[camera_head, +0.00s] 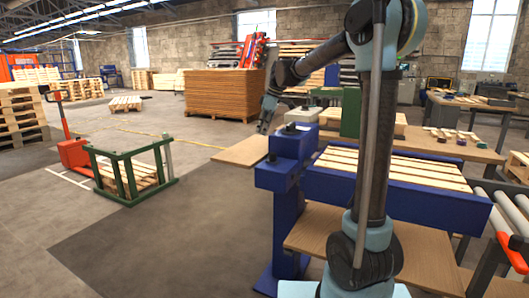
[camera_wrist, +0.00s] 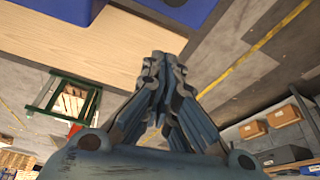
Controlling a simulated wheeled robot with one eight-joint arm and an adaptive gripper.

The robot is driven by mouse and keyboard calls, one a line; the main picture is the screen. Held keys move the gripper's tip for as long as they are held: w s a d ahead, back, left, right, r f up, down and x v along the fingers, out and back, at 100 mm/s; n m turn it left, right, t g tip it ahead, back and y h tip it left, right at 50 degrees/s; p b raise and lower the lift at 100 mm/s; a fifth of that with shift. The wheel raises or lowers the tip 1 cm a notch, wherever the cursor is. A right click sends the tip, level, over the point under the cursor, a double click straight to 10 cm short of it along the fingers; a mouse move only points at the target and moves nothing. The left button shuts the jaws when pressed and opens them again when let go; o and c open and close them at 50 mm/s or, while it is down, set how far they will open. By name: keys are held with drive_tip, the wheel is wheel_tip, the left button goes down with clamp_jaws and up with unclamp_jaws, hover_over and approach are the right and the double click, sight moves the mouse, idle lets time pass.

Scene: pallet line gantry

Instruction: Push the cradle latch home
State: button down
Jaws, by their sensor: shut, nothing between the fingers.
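My gripper (camera_head: 263,124) points down above a light wooden board (camera_head: 240,152), left of the blue machine (camera_head: 287,160). In the wrist view its fingers (camera_wrist: 160,62) are together and empty, with the same board (camera_wrist: 85,42) and blue parts (camera_wrist: 185,8) beyond them. I cannot tell whether the fingertips touch anything. I cannot pick out the cradle latch for certain in either view. A green open frame (camera_head: 125,192) stands on the floor at the left with a wooden pallet inside. It also shows in the wrist view (camera_wrist: 52,100).
A slatted pallet top (camera_head: 395,165) lies on the blue machine behind my arm. A roller conveyor (camera_head: 505,220) is at the right. A red pallet jack (camera_head: 75,153) stands by the green frame. The floor between frame and machine is clear.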

drive_tip(key=x, duration=1)
drive_tip(key=shift+s, duration=0.1)
drive_tip(key=shift+s+d, duration=0.15)
drive_tip(key=shift+d, duration=0.85)
drive_tip(key=shift+s+d, duration=0.2)
drive_tip(key=shift+d, duration=0.85)
drive_tip(key=shift+s, duration=0.15)
